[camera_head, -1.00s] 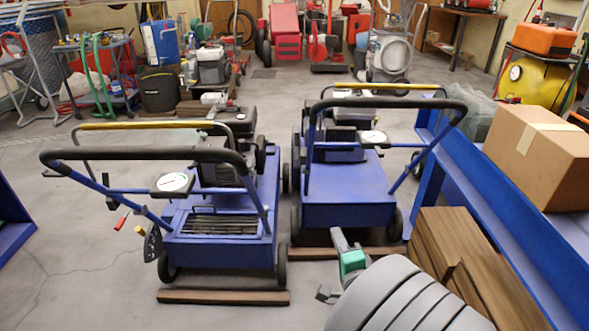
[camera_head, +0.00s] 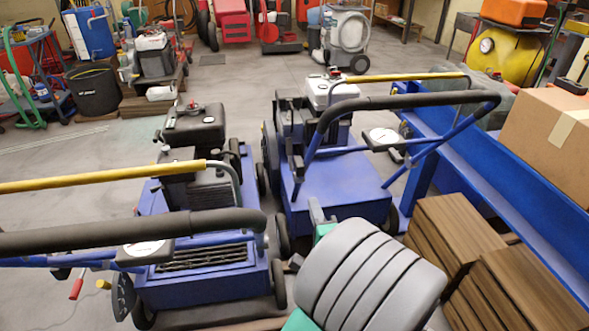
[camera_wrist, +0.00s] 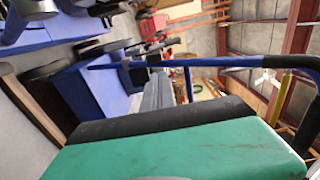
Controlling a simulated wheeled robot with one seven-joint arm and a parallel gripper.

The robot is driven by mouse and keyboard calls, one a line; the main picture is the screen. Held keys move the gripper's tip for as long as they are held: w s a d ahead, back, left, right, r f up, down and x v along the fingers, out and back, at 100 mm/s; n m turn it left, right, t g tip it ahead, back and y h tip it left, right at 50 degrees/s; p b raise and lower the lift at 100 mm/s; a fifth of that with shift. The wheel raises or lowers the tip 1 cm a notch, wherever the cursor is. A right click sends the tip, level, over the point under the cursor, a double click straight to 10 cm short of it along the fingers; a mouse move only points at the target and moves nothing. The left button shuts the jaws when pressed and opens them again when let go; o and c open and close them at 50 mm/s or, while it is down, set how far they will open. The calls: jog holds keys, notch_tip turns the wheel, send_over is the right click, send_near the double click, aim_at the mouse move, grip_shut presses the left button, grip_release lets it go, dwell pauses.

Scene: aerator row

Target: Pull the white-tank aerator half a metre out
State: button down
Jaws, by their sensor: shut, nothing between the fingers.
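The white-tank aerator is the right-hand blue machine (camera_head: 340,190) in the head view, with a white tank (camera_head: 330,92) at its far end. Its black handle bar (camera_head: 410,103) loops toward me, with a round gauge (camera_head: 383,138) below it. My gripper (camera_head: 317,211) is low, near this machine's near edge, partly hidden behind my grey arm. In the wrist view my gripper (camera_wrist: 165,125) fills the bottom in green and black, shut and empty. The tilted wrist view shows a blue body (camera_wrist: 92,90) with wheels and a handle grip (camera_wrist: 290,62), apart from my gripper.
A second blue aerator (camera_head: 200,255) with a black tank (camera_head: 194,125) stands close on the left, its handle near me. A blue bench (camera_head: 490,150) with a cardboard box (camera_head: 548,135) runs along the right. Brown boxes (camera_head: 452,232) stand below it. Open floor lies beyond the machines.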

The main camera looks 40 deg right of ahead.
aim_at(300, 168)
jog(key=x, duration=1.3)
jog(key=shift+w+p, duration=0.25)
jog(key=shift+p, duration=0.1)
